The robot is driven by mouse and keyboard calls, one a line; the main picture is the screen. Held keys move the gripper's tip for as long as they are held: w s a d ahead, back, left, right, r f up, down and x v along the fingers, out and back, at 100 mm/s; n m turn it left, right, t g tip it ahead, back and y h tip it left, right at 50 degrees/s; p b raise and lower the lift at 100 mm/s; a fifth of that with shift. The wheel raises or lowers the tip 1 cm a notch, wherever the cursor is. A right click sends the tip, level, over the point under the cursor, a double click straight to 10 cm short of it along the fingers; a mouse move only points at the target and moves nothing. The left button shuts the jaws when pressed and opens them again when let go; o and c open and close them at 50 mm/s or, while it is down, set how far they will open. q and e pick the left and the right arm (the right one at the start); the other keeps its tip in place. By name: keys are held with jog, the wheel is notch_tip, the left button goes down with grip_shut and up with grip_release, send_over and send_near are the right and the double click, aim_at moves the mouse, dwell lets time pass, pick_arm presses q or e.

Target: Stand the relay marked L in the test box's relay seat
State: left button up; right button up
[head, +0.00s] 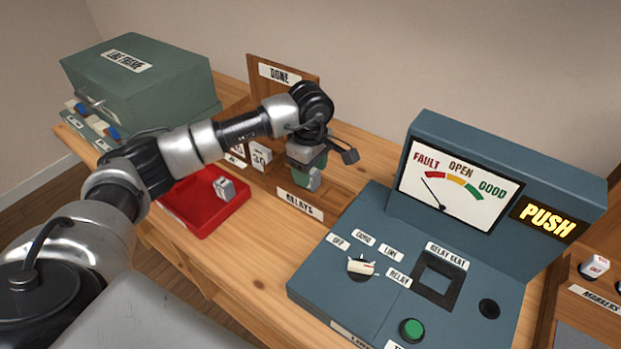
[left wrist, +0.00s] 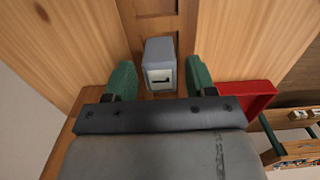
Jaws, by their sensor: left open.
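A grey relay (left wrist: 160,66) with a white label stands in the wooden relays rack (head: 299,203). Its dark mark looks like an L turned on its side in the left wrist view. My left gripper (left wrist: 158,84) is open, with one green finger pad on each side of the relay and a gap showing at both. In the head view the left gripper (head: 308,172) is low over the rack and largely hides the relay. The blue test box (head: 325,270) stands at the right, its square relay seat (head: 437,284) empty. My right gripper is not in view.
A red tray (head: 205,232) with a grey block (head: 224,187) lies left of the rack. The DONE board (head: 284,88) stands behind. A green box (head: 150,85) is at the back left. A selector knob (head: 361,266) and green button (head: 411,329) sit near the seat.

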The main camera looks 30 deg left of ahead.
pick_arm(q)
jog(key=c, duration=0.8)
jog(key=shift+r+p, duration=1.6)
jog(key=shift+r, duration=1.5)
jog(key=shift+c, duration=0.2)
